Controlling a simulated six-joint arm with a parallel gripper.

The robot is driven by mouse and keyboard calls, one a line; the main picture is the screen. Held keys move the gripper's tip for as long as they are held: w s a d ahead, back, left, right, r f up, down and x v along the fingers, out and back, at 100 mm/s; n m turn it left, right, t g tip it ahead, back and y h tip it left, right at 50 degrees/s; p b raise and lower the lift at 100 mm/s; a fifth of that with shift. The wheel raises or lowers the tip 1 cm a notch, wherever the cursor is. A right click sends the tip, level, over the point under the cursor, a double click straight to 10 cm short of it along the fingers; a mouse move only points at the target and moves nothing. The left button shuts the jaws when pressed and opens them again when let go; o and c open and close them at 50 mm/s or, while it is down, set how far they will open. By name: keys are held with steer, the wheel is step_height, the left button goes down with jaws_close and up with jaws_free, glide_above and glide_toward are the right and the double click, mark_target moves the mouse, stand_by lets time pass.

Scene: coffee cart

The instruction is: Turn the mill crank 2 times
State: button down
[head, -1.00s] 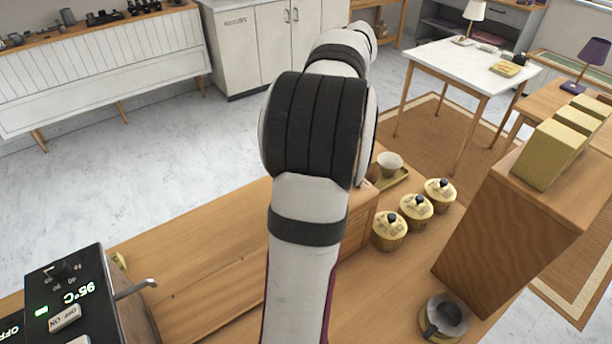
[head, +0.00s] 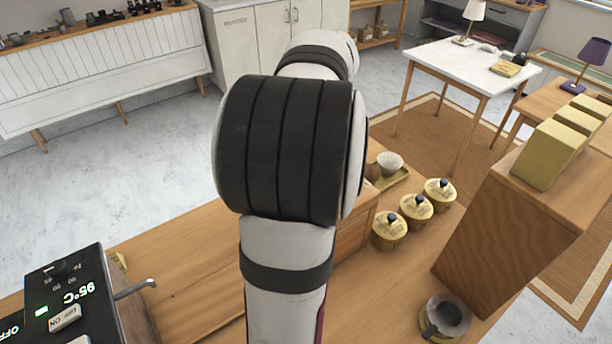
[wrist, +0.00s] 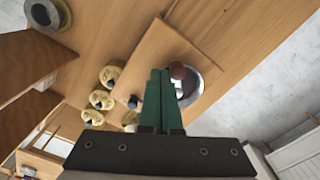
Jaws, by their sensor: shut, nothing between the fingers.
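My gripper (wrist: 160,74) shows in the wrist view, its two green fingers shut together with nothing between them. The fingers are over the wooden mill box (wrist: 150,55), next to the crank's round brown knob (wrist: 178,71). A round grey metal part of the mill (wrist: 197,77) lies just right of the fingers, and they partly cover it. I cannot tell if the fingers touch the knob. The crank arm is not clear. In the head view my arm hides the gripper and most of the mill; only a side of the wooden box (head: 355,236) shows.
Several lidded yellow jars, one here (head: 388,231), stand right of the mill. A cup (head: 389,164) and a yellow tray (head: 396,179) are behind them. A wooden cabinet (head: 500,240) and a grey bowl (head: 447,314) are at right. A 95°C machine (head: 75,295) stands at front left.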

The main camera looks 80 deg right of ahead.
steer(key=shift+w+a, duration=0.2)
steer(key=shift+w, duration=0.65)
steer(key=shift+w, duration=0.1)
steer(key=shift+w, duration=0.6)
steer(key=shift+s+a+r, duration=0.1)
steer(key=shift+s+a, duration=0.2)
steer(key=shift+s, duration=0.2)
steer(key=shift+r, duration=3.45)
